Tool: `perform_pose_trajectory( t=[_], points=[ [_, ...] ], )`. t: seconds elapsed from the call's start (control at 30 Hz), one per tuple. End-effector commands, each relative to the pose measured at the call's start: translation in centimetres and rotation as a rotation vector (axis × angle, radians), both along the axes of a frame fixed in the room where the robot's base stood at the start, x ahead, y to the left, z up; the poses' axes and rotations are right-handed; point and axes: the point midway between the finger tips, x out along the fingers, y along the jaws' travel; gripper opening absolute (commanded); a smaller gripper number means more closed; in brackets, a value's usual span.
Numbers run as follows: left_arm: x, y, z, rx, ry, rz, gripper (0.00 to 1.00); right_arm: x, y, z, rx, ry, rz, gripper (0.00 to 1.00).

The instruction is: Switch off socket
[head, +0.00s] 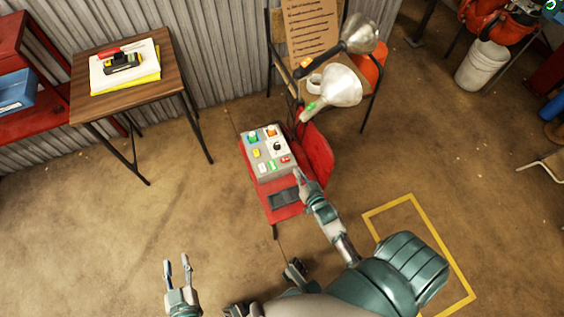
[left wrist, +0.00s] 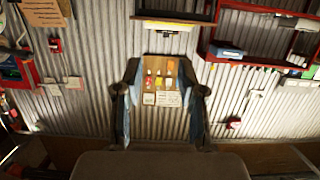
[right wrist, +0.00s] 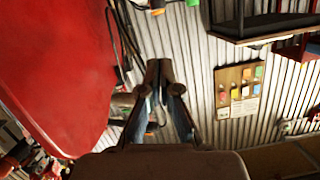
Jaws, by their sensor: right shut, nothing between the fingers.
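A grey control box (head: 268,152) sits on the red chair (head: 290,211). Its top carries a black knob, blue-green and orange sockets, and several small coloured switches or buttons. I cannot tell which one the task's socket is, nor its switch state. My right gripper (head: 298,174) is shut and empty, just off the box's lower right corner; contact cannot be told. Its closed fingers also show in the right wrist view (right wrist: 159,72), beside the red chair back. My left gripper (head: 177,264) is open and empty, low over the floor at the lower left.
A dark pad (head: 284,197) lies on the chair seat before the box. A wooden table (head: 142,75) is at the back left. A board with coloured items (left wrist: 162,78) hangs on the corrugated wall. Floor left of the chair is clear.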

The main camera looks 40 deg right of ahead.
Motion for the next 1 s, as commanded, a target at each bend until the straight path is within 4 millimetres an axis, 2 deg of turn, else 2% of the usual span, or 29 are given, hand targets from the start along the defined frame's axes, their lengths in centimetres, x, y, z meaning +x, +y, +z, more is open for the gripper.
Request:
perform_pose_trajectory(
  t=[0.27, 0.5, 0.73, 0.83, 1.0],
  points=[
    [0.3, -0.2, 0.5, -0.014, -0.046, -0.002, 0.4, 0.9, -0.1, -0.3, -0.001, 0.0, 0.001, 0.0],
    [1.1, -0.8, 3.4, -0.08, -0.268, -0.003, 0.4, 5.1, -0.9, -1.7, -0.002, 0.001, 0.002, 0.0],
    [0.6, -1.1, 7.2, -0.164, -0.543, -0.002, 0.4, 9.8, -1.8, -2.9, -0.002, 0.002, 0.002, 0.0],
    [-0.1, -1.1, 8.6, -0.198, -0.651, 0.0, 0.4, 9.5, -1.5, -4.4, 0.0, 0.006, 0.001, 0.0],
    [-1.2, -0.9, 10.4, -0.242, -0.79, 0.004, 0.4, 9.6, -1.2, -5.7, 0.001, 0.002, 0.001, 0.0]
  ],
)
